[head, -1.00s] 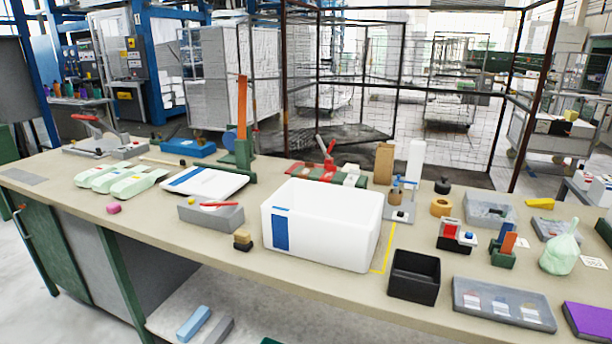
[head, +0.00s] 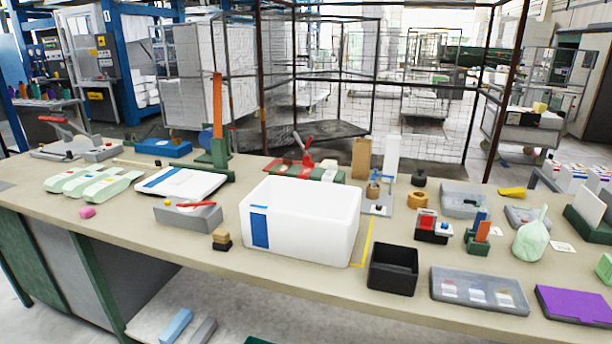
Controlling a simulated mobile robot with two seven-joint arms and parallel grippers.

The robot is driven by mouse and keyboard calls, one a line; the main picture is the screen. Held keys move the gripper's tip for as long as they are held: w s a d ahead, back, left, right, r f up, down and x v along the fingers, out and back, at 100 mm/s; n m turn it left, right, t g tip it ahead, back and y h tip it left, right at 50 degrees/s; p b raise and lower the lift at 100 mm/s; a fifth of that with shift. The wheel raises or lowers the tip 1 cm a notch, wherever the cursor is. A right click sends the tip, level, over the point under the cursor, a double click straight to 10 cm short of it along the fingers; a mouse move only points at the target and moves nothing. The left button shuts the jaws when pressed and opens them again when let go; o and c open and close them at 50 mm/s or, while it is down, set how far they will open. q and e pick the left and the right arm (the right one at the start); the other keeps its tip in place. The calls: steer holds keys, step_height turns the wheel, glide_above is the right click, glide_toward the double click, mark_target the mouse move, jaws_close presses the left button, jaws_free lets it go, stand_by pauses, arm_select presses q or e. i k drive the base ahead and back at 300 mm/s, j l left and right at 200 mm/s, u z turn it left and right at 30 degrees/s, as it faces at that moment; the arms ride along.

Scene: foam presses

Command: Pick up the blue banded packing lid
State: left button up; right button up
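The packing lid (head: 186,183) is a flat white panel with a blue band along its left part. It lies on the workbench left of centre, behind a grey block-shaped box and beside several pale green packs. A white foam box (head: 305,228) with a blue band on its front stands to the right of the lid, with its top open. Neither of my grippers shows in the head view.
The workbench (head: 130,233) is crowded. A grey box (head: 188,216) with a red-handled tool stands in front of the lid. Pale green packs (head: 92,183) lie left of it. A green stand with an orange upright (head: 217,105) is behind it. A black bin (head: 392,268) stands near the front edge.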

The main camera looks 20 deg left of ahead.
mark_target(176, 182)
steer(key=u, duration=1.3)
